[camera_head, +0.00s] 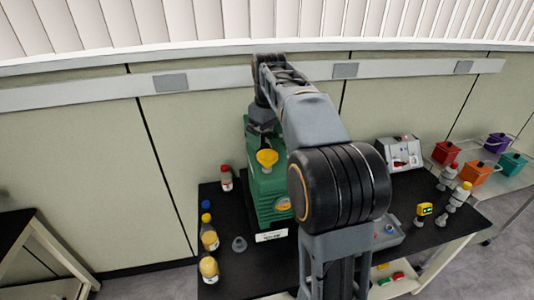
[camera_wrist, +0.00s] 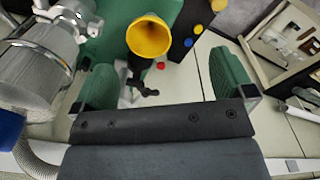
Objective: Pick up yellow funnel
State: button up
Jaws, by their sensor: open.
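The yellow funnel (camera_head: 267,157) sits on the upper part of the green freeze dryer (camera_head: 262,190). In the wrist view the funnel (camera_wrist: 149,37) shows its wide round mouth, with a black valve-like part (camera_wrist: 140,78) below it in the picture. My gripper (camera_wrist: 161,65) is open, with its two green fingers wide apart. The funnel appears ahead of the fingertips, roughly between them and a little nearer the left finger. Nothing is held. In the head view my arm hides part of the dryer, and the fingers are hard to make out.
A metal cylinder (camera_wrist: 30,65) stands close to my left finger in the wrist view. Several bottles (camera_head: 209,240) line the left of the black table (camera_head: 262,278). A grey instrument (camera_head: 400,153) and more bottles (camera_head: 460,193) stand at the right.

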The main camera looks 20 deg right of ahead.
aim_at(269, 163)
jog(key=shift+n, duration=0.3)
jog(key=f, duration=0.2)
jog(key=w+d+f, duration=0.1)
jog(key=f, duration=0.1)
jog(key=w+f, duration=0.1)
jog(key=f, duration=0.2)
jog(key=shift+d+p, duration=0.3)
jog(key=shift+d, duration=0.1)
jog(key=shift+w+f+p, duration=0.15)
jog(key=shift+f+p, duration=0.25)
jog(key=shift+f, duration=0.95)
jog(key=shift+w+f+p, duration=0.1)
jog(key=shift+f+p, duration=0.3)
jog(key=shift+f, duration=0.95)
jog(key=shift+c, duration=0.2)
jog(key=c, duration=0.9)
jog(key=shift+c, duration=0.2)
jog(key=shift+r, duration=0.15)
